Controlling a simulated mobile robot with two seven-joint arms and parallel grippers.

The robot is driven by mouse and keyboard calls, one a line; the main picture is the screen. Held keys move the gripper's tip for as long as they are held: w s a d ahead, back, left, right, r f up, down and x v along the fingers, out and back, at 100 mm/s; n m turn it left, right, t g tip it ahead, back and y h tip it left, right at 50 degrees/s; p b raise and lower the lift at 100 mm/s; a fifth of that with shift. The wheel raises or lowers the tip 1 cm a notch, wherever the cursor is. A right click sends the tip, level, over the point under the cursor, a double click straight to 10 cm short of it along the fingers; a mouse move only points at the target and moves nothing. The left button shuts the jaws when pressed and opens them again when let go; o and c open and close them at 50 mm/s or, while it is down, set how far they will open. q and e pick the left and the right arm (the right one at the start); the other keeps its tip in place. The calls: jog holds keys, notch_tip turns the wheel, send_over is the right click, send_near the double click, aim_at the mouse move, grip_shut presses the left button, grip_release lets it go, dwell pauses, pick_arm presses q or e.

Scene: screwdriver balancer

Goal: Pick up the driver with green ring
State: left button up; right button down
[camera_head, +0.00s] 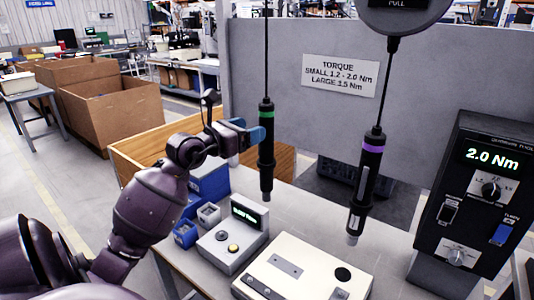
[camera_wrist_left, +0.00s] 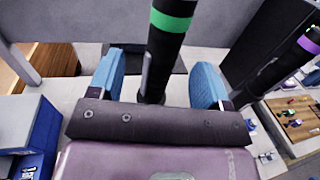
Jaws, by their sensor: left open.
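The driver with the green ring (camera_head: 266,150) hangs upright on a cable above the bench in the head view. It is black, and its green ring also shows in the left wrist view (camera_wrist_left: 172,20). My left gripper (camera_head: 257,137) is open, with blue fingertips at the driver's height just below the ring. In the left wrist view the driver's body stands between the two spread blue fingers (camera_wrist_left: 165,85), with gaps on both sides. A second driver with a purple ring (camera_head: 366,180) hangs to the right, apart from the gripper. My right gripper is not in view.
A grey control box (camera_head: 232,240) and a cream unit (camera_head: 305,272) sit on the bench below. Blue bins (camera_head: 208,183) stand at the left. A black controller reading 2.0 Nm (camera_head: 478,200) stands at the right. A grey panel (camera_head: 290,95) with a torque sign is behind.

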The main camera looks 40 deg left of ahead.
aim_at(267, 125)
pick_arm(q)
jog(key=shift+w+d+f+p, duration=0.1)
jog(key=shift+w+d+p, duration=0.1)
jog(key=shift+w, duration=0.8)
jog(key=shift+w+d+p, duration=0.15)
jog(key=shift+w+p, duration=0.1)
jog(key=shift+w, duration=0.7)
jog(key=shift+w+d+f+p, duration=0.1)
jog(key=shift+w+d+p, duration=0.1)
jog(key=shift+w, duration=0.8)
jog(key=shift+r, duration=0.1)
grip_shut()
